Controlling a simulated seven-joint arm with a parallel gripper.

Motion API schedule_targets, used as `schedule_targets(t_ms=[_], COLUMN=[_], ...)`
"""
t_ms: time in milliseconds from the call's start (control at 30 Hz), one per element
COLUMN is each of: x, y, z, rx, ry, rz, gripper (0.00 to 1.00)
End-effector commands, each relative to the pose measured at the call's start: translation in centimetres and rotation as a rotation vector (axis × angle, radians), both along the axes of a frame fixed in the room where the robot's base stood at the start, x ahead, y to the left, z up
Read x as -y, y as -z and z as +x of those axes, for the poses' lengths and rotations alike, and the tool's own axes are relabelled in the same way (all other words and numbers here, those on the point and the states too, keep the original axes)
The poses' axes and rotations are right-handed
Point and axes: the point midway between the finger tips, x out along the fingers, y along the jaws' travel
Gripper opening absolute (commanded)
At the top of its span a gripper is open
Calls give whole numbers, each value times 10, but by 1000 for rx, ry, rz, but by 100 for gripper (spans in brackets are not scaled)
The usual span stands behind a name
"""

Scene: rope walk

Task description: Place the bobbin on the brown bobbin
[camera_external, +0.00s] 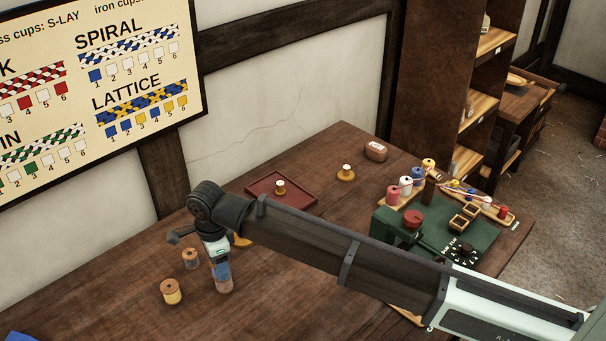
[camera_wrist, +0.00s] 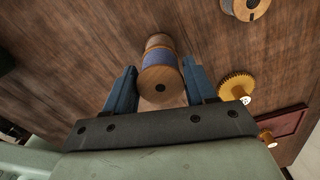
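A bobbin with blue-violet thread (camera_wrist: 159,62) sits between the two fingers of my gripper (camera_wrist: 160,68) in the wrist view. Both fingers appear to touch its wooden end, so my gripper looks shut on it. In the external view my gripper (camera_external: 220,262) points down over the table, with blue showing at its fingers. A brownish bobbin (camera_external: 225,287) stands upright directly below; it also shows past the blue one in the wrist view (camera_wrist: 158,40). The two look lined up, one above the other. I cannot tell whether they touch.
A yellow bobbin (camera_external: 171,292) and a grey bobbin (camera_external: 190,258) stand to the left. A yellow gear-like disc (camera_wrist: 237,86) lies close by on the right in the wrist view. A red tray (camera_external: 306,201) and a green machine (camera_external: 470,233) stand farther right.

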Motion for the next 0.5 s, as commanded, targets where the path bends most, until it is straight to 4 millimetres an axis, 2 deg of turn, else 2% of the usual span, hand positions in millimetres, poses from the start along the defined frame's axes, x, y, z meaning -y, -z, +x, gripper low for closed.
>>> schedule_targets(t_ms=[33, 200, 500], x=[0, 0, 0], y=[0, 0, -3], z=[0, 0, 0], rx=[0, 0, 0], ry=[0, 0, 0], rz=[0, 0, 0], gripper=[61, 76, 76])
